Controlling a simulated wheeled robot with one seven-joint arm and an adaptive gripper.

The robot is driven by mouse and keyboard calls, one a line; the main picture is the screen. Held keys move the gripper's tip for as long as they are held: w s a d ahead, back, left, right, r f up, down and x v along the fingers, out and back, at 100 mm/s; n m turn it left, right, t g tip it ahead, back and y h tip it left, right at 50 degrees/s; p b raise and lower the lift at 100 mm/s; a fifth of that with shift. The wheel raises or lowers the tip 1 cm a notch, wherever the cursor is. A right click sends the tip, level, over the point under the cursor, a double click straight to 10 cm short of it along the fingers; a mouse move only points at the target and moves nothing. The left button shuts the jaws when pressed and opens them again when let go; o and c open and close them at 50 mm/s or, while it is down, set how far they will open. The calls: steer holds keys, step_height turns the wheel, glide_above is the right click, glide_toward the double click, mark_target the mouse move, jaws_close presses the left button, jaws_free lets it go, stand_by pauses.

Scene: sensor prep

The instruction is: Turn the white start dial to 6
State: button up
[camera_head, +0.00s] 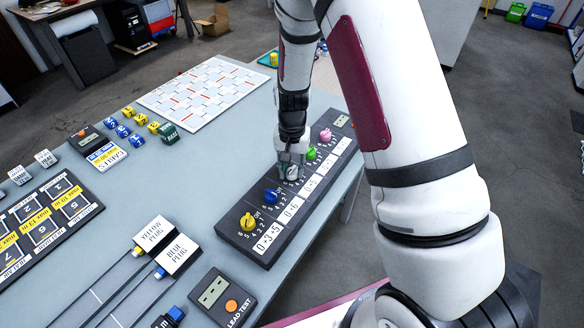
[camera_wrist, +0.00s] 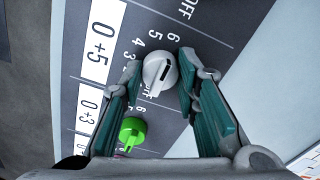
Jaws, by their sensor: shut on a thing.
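The white start dial (camera_wrist: 160,72) is round with a dark slot and sits on the dark dial panel (camera_head: 254,256). In the wrist view it lies between the teal pads of my gripper (camera_wrist: 158,75), which is shut on it. Printed numbers up to 6 run beside the dial, above and left of it in that view. I cannot tell exactly which mark its pointer meets. In the head view my gripper (camera_head: 290,174) is down on the middle of the panel and hides most of the dial.
A green dial (camera_head: 311,153) and a pink dial (camera_head: 325,135) are beyond my gripper. A blue dial (camera_head: 271,195) and a yellow dial (camera_head: 248,222) are on the nearer side. A lead test box (camera_head: 219,298), plug tracks and small cubes stand left on the table.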

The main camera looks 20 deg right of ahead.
mark_target(292, 169)
stand_by(0.4)
steer(key=o, duration=1.2)
steer(key=shift+c, duration=0.2)
step_height(292, 169, up, 12)
